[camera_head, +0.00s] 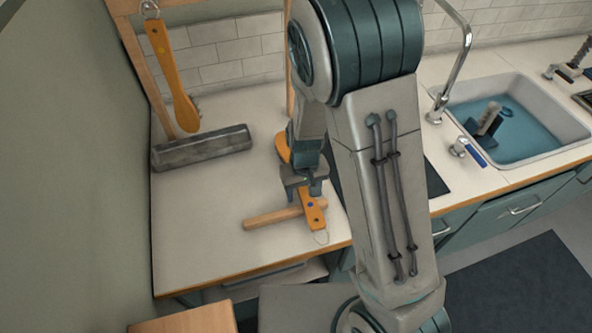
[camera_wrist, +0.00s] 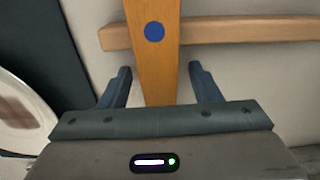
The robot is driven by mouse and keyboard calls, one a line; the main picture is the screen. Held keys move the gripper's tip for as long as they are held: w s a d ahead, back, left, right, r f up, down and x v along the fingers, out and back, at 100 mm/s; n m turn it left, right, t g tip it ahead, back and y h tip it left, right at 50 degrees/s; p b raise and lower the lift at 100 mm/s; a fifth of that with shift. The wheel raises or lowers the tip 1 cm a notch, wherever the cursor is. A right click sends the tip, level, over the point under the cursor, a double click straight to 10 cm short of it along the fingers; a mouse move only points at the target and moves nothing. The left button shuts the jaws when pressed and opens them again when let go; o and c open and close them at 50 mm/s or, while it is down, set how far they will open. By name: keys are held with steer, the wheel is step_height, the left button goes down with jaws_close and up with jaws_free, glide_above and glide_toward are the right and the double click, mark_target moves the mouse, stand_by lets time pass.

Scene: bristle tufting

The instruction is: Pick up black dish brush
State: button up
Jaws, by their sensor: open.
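My gripper (camera_head: 303,190) is open over the counter, above an orange wooden handle (camera_head: 312,208) with a blue dot and a wire loop at its near end. In the wrist view, the handle (camera_wrist: 154,50) runs between the open fingers of my gripper (camera_wrist: 160,70), not clamped. Its far end is mostly hidden by my arm, so I cannot tell whether it is a brush. A dark object with a pale handle (camera_head: 489,119) sits in the sink. I cannot tell whether it is the black dish brush.
A pale wooden rod (camera_head: 272,217) lies across by the orange handle. An orange brush (camera_head: 172,75) hangs from a ring at the wall. The sink (camera_head: 560,120) holds bluish water. The left front counter (camera_head: 195,240) is clear.

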steer(key=c, duration=1.1)
steer(key=shift+r, duration=0.1)
steer(key=shift+r, duration=0.55)
steer(key=r, duration=0.1)
steer(key=d+r, duration=0.1)
steer(key=r, duration=0.1)
steer(key=shift+r, duration=0.2)
steer(key=d+r, duration=0.2)
steer(key=d, duration=0.1)
steer(key=s+d+r, duration=0.1)
steer(key=d+r, duration=0.1)
steer(key=d, duration=0.2)
steer(key=s+d+r+b, duration=0.1)
steer(key=d+r, duration=0.1)
steer(key=d, duration=0.1)
steer(key=shift+d+r, duration=0.2)
steer(key=shift+d, duration=0.1)
